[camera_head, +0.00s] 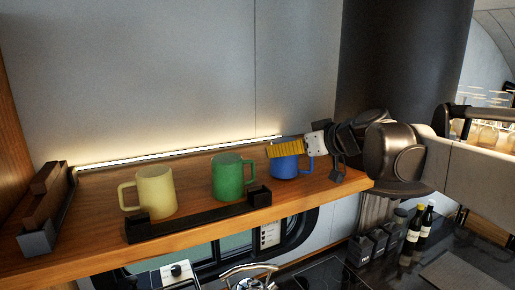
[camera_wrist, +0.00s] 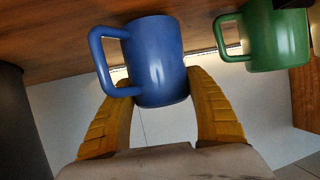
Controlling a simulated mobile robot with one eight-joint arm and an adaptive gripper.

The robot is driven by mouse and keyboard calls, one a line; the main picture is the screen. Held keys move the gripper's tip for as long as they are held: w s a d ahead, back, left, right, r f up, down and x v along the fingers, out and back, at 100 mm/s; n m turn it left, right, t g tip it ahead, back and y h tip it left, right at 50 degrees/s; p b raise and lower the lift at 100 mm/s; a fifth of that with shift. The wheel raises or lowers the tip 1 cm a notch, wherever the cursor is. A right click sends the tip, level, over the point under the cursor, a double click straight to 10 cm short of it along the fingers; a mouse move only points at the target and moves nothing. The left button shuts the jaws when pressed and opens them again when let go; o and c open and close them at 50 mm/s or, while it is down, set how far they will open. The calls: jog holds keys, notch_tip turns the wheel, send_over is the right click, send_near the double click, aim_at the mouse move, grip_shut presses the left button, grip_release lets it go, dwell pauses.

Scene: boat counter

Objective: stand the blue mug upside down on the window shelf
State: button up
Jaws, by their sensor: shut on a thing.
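The blue mug (camera_head: 284,168) is at the right part of the wooden window shelf (camera_head: 95,248), at or just above its surface; I cannot tell whether it touches. My gripper (camera_head: 283,150) reaches in from the right, its yellow fingers across the mug's upper part. In the wrist view, my gripper (camera_wrist: 164,100) has a finger on each side of the blue mug (camera_wrist: 155,60), shut on it. The mug's handle sticks out to the left there. Its mouth does not show clearly, so I cannot tell which end is up.
A green mug (camera_head: 228,178) stands upright just left of the blue mug, and a yellow mug (camera_head: 156,190) farther left. A low black rail (camera_head: 195,222) runs along the shelf front. A wooden-and-grey holder (camera_head: 45,215) is at the left end. Bottles (camera_head: 415,228) stand on the counter below.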

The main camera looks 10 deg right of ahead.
jog(key=shift+f, duration=0.5)
jog(key=o, duration=1.4)
jog(key=shift+f, duration=0.1)
